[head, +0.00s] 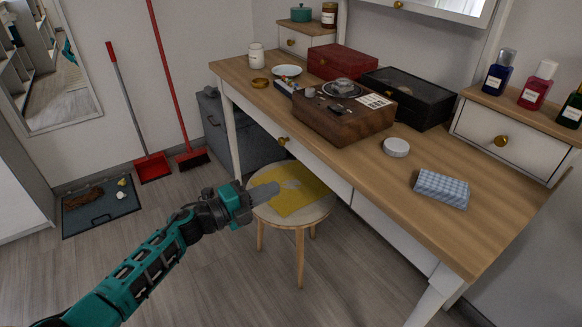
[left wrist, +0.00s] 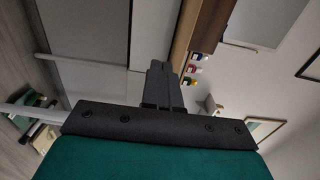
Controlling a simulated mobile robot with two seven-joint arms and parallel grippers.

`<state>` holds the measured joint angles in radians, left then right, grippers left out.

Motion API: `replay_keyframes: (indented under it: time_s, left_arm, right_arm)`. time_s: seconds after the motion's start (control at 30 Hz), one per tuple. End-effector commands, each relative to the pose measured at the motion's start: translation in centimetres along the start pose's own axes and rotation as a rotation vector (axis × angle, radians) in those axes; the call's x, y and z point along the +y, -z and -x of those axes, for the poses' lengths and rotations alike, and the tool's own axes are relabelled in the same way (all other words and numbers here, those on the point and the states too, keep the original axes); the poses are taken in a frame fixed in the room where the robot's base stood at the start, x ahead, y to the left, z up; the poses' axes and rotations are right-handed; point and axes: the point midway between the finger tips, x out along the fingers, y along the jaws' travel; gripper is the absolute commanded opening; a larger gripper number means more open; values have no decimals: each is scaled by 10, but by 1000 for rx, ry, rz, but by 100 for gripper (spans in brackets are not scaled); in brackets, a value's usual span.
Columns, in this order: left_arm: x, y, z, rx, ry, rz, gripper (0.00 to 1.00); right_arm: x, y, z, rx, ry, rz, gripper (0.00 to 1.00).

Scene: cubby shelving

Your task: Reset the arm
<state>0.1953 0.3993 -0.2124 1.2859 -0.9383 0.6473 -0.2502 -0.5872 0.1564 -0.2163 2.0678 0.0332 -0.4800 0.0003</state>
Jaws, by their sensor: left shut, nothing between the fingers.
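My left arm comes in from the lower left in the head view, teal and black. My left gripper (head: 264,193) is shut and empty, in front of the round wooden stool and apart from the desk. In the left wrist view its dark fingers (left wrist: 158,85) are together with nothing between them. My right gripper is in neither view.
A wooden desk (head: 450,215) runs along the right, with a wooden box (head: 340,118), a black case (head: 408,98), a red box (head: 342,62) and a checked cloth (head: 441,188) on it. A stool (head: 310,213) with a yellow cloth (head: 300,202) stands before it.

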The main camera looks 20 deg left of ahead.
Motion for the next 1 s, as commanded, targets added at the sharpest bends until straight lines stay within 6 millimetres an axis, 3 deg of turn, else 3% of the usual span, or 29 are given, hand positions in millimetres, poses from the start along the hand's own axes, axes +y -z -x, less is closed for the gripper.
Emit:
replay_keyframes:
  time_s: [0.17, 0.27, 0.37, 0.57, 0.8, 0.9, 1.0]
  left_arm:
    - [2, 4, 3, -15, 7, 27, 0]
    - [5, 15, 8, -80, 37, 137, 0]
    - [14, 35, 21, -206, 74, 361, 0]
    - [47, 86, 69, -504, 72, 946, 0]
    - [78, 160, 121, -739, -51, 1494, 0]
    - [83, 196, 140, -811, -124, 1693, 0]
    - [56, 187, 140, -813, -111, 1660, 0]
  right_arm:
    - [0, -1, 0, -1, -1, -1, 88]
    - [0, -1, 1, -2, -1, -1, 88]
    - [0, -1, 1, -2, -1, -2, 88]
    - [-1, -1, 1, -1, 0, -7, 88]
    - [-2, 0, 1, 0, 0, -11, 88]
    - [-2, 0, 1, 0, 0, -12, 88]
    - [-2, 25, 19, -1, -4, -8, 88]
